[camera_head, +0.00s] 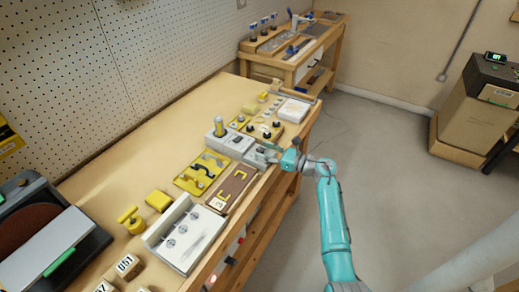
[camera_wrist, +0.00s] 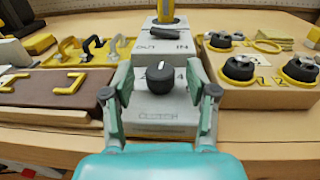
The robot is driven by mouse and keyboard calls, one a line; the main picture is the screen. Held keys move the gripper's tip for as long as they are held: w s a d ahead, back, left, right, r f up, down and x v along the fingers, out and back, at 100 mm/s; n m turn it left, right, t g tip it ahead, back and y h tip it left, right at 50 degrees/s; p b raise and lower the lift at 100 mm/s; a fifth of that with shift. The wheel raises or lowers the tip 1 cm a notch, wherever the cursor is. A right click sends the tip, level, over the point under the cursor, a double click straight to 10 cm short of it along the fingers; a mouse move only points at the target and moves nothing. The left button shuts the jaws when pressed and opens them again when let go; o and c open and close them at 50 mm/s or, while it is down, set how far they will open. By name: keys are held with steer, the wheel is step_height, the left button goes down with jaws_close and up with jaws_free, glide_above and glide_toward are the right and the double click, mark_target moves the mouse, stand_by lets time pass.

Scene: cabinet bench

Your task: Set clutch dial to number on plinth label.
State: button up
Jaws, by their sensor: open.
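The clutch dial (camera_wrist: 160,80) is a black knob with a white mark at its far side, on the sloped face of a grey block (camera_wrist: 180,121). A "4" shows to its right; other markings are partly hidden. The block also shows in the head view (camera_head: 231,144). My gripper (camera_wrist: 160,86) is open, with one finger on each side of the dial; contact cannot be told. It also shows in the head view (camera_head: 273,152). A small label (camera_wrist: 160,147) on the block's front is unreadable. The brown plinth (camera_head: 235,186) bears a white label (camera_head: 217,203) that seems to read 3.
A tan block with black knobs (camera_wrist: 265,92) stands close on the right in the wrist view. The bench's back area (camera_head: 130,150) is clear.

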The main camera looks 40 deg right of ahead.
steer(key=shift+x, duration=1.15)
jaws_close()
steer(key=shift+n+g+y, duration=0.5)
steer(key=shift+n+y, duration=0.2)
steer(key=shift+y, duration=0.2)
jaws_free()
steer(key=shift+s, duration=0.1)
